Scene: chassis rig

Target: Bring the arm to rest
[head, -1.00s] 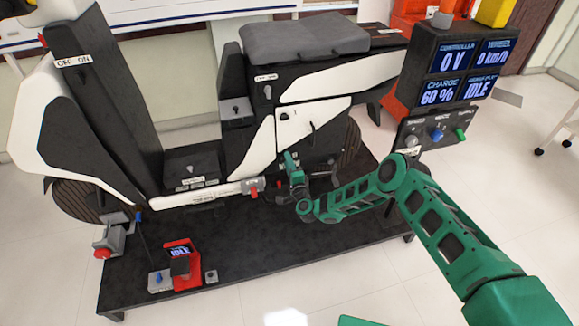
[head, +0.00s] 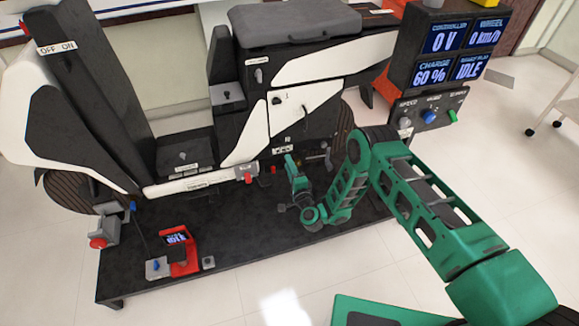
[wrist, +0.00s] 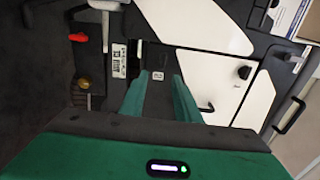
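My green arm reaches in from the lower right of the head view and bends down over the black platform (head: 255,225). My gripper (head: 289,160) is in front of the lower middle of the black and white scooter (head: 303,100). In the wrist view the two green fingers of my gripper (wrist: 160,85) stand apart with nothing seen between them. Beyond them are the scooter's white panel (wrist: 205,85) and a label plate (wrist: 118,60). I cannot tell the exact gap between fingertips and scooter.
A display stand (head: 460,55) reading 0 V, 60 % and IDLE rises at the right, with a knob panel (head: 432,115) below. A red charger-like unit (head: 190,262) stands at the platform's front left. The white floor (head: 340,275) in front is clear.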

